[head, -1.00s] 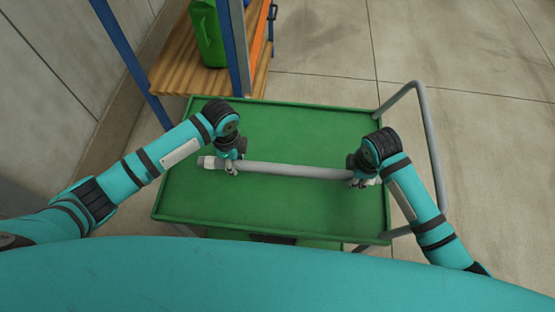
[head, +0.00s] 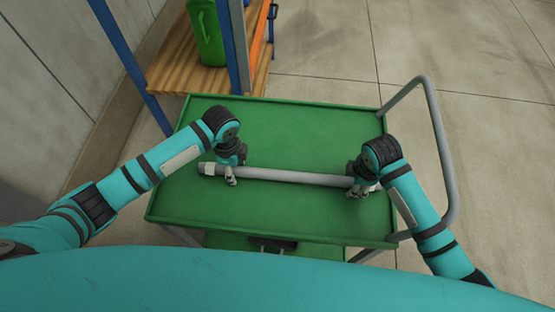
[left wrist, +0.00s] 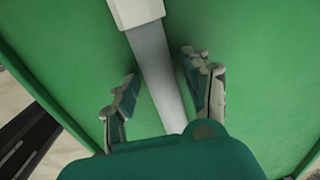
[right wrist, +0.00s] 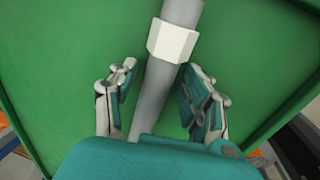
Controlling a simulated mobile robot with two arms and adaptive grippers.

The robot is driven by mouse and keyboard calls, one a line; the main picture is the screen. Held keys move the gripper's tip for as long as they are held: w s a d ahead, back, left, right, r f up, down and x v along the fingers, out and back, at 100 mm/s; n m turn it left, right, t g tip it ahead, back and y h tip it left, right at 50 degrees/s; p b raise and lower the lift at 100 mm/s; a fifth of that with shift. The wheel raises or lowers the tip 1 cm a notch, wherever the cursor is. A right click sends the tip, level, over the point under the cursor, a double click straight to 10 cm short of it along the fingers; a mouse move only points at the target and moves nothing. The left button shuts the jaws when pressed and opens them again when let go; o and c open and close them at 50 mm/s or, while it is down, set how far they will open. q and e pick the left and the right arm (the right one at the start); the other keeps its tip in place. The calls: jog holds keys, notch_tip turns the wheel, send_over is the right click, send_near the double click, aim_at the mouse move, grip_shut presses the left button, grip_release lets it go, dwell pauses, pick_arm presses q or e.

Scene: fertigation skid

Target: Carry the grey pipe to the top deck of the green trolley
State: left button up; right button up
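The grey pipe (head: 290,175) lies lengthwise across the top deck of the green trolley (head: 270,220), with pale fittings near its ends. In the left wrist view the pipe (left wrist: 158,70) runs between the spread fingers of my left gripper (left wrist: 158,85), with gaps on both sides. In the right wrist view the pipe (right wrist: 155,90) passes between the spread fingers of my right gripper (right wrist: 162,92), also with gaps. A pale collar (right wrist: 172,40) sits just beyond those fingers. In the head view my left gripper (head: 231,178) is near the pipe's left end and my right gripper (head: 358,188) near its right end.
The trolley's grey handle (head: 437,140) rises on the right, beyond my right arm. A wooden shelf (head: 185,75) with blue posts and a green can (head: 206,35) stands at the back left. The deck is bare around the pipe.

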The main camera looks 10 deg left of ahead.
jog(key=shift+r, duration=0.15)
pick_arm(q)
notch_tip(320, 180, up, 12)
pick_arm(e)
notch_tip(320, 180, up, 12)
jog(key=s, duration=0.2)
jog(key=shift+f, duration=0.2)
dwell(0.4)
dwell(0.4)
